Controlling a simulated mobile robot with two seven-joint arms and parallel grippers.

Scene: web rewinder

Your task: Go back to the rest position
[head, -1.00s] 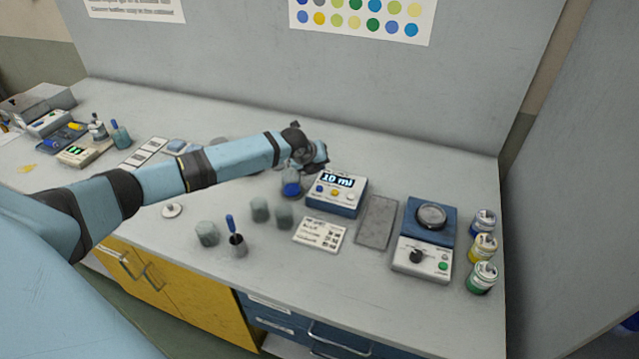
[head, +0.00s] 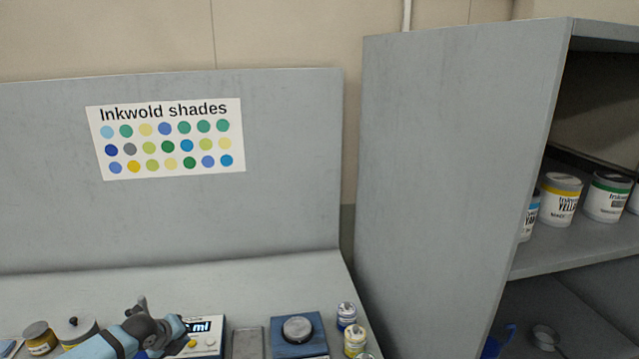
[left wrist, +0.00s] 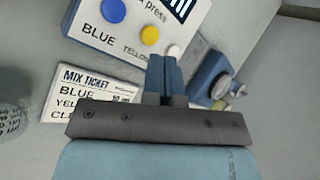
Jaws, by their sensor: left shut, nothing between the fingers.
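My left gripper (head: 172,328) is low in the head view, in front of the press box (head: 204,333) with the "ml" display. In the left wrist view its two blue fingers (left wrist: 165,76) are together with nothing between them. The press box (left wrist: 137,32), with blue, yellow and white buttons, lies ahead of the fingers there. A mix ticket (left wrist: 84,96) lies left of the fingers, partly hidden by the gripper body. My right gripper is in neither view.
A scale (head: 299,333) and small ink jars (head: 346,317) stand right of the press box. A clear cup (left wrist: 13,115) is at the wrist view's left edge. A tall cabinet (head: 445,170) with paint cans (head: 558,200) stands at right.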

